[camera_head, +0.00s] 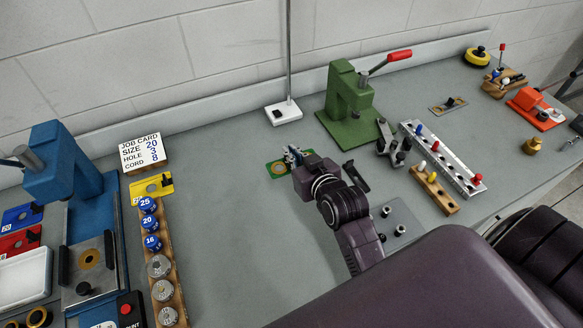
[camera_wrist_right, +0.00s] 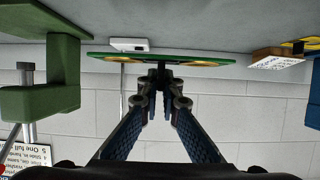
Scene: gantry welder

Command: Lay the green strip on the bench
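The green strip (camera_head: 277,169) is at the middle of the grey bench (camera_head: 245,235), left of the green press. It has gold rings and a black tab. In the right wrist view, which is upside down, the strip (camera_wrist_right: 205,61) shows almost edge-on close to the bench surface. My right gripper (camera_head: 292,156) is at the strip, and its fingertips (camera_wrist_right: 161,82) close around the black tab under the strip in that picture. I cannot tell whether the strip touches the bench. The arm and gripper hide part of it in the head view. My left gripper is not in view.
A green press (camera_head: 349,110) with a red-handled lever and a white stand (camera_head: 283,111) with a pole are behind. A blue press (camera_head: 70,175), a job card (camera_head: 142,152), a yellow strip (camera_head: 152,188) and a row of weights stand left. Bare bench lies between.

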